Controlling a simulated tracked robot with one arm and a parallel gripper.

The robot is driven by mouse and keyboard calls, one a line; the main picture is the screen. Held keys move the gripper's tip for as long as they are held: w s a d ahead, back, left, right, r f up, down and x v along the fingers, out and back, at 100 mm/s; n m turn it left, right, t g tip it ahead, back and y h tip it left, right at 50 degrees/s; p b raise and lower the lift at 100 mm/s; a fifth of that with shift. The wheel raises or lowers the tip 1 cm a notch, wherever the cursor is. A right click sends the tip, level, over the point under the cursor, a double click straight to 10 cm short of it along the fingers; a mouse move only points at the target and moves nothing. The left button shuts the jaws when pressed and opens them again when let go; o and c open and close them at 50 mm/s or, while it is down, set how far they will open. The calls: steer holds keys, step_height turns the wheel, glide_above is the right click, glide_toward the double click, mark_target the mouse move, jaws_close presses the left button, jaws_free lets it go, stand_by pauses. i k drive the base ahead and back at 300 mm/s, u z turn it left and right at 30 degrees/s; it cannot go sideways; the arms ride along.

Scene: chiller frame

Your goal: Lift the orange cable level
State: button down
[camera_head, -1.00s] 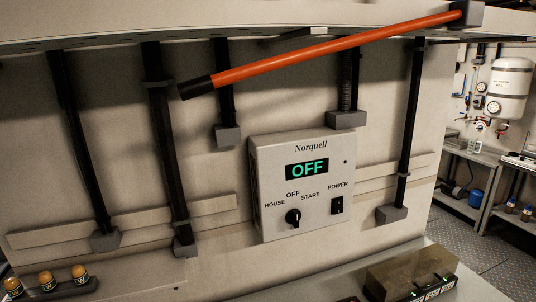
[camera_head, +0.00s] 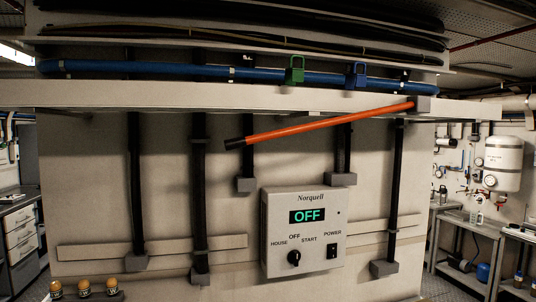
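The orange cable (camera_head: 320,123) is a straight orange length with a black end (camera_head: 235,143) at its left. It slopes: the black end hangs lower, and the right end meets a grey block (camera_head: 422,104) on the beam's face. The left end appears free, in front of the pale panel and above the Norquell box. My gripper does not show in this view.
The Norquell control box (camera_head: 303,232) reads OFF and has a knob and a power switch. A pale beam (camera_head: 160,95) runs above. Green (camera_head: 294,70) and blue (camera_head: 356,76) padlock-shaped pieces sit along a blue pipe (camera_head: 200,73). Black vertical conduits (camera_head: 199,190) cross the panel.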

mark_target(236, 142)
steer(key=u, duration=0.25)
steer(key=i, duration=1)
steer(key=u, duration=0.1)
